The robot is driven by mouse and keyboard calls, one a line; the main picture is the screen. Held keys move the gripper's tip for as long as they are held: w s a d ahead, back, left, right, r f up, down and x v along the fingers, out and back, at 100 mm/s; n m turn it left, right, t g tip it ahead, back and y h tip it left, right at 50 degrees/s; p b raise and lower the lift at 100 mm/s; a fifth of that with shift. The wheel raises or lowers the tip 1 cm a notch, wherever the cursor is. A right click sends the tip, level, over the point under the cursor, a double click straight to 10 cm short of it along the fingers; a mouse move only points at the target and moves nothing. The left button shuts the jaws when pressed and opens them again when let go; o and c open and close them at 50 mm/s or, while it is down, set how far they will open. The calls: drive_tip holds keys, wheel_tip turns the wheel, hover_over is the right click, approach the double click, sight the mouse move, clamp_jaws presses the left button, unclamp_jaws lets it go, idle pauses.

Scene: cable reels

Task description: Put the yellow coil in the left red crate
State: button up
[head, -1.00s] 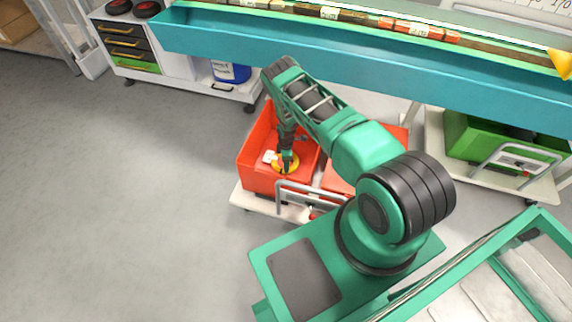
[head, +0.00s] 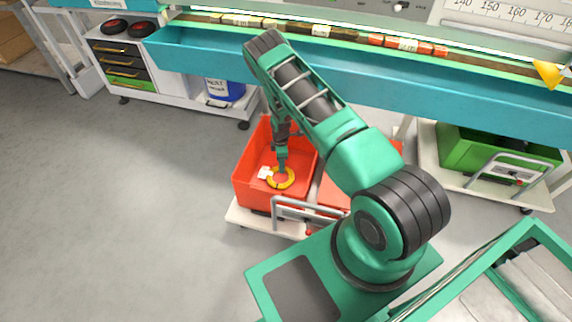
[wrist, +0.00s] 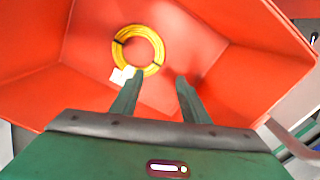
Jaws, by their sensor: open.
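The yellow coil (head: 281,184) lies on the floor of the left red crate (head: 246,183), with a white tag on it. In the wrist view the coil (wrist: 155,62) is a yellow ring with dark ties, inside the red crate (wrist: 215,25). My gripper (head: 281,168) reaches down into that crate above the coil. The wrist view shows my gripper (wrist: 157,80) with its two fingers apart and nothing between them; the coil is beyond the fingertips.
A second red crate (head: 331,192) stands right of the first on a white cart with a grey handle. A green crate (head: 470,150) is on another cart at right. A teal bench trough (head: 330,65) runs behind my arm. Grey floor at left is clear.

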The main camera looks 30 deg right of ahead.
drive_tip(key=d+r+m, duration=0.2)
drive_tip(key=r, duration=0.8)
drive_tip(key=d+r+m, duration=0.2)
drive_tip(key=r, duration=0.7)
drive_tip(key=s+d+r+m, duration=0.2)
drive_tip(key=s+r+m, duration=0.15)
drive_tip(key=r, duration=0.65)
drive_tip(key=s+d+r+m, duration=0.15)
drive_tip(key=s+r, duration=0.25)
drive_tip(key=r, duration=0.7)
drive_tip(key=s+a+r+m, duration=0.1)
drive_tip(key=s+r+m, duration=0.3)
drive_tip(key=s+r, duration=0.65)
drive_tip(key=s+a+r+m, duration=0.2)
drive_tip(key=s+r+m, duration=0.35)
drive_tip(key=s, duration=0.85)
drive_tip(key=s+a+r+m, duration=0.1)
drive_tip(key=s+a+r, duration=0.1)
drive_tip(key=s, duration=0.8)
drive_tip(key=shift+s+a+r, duration=0.15)
drive_tip(key=shift+s+a, duration=0.05)
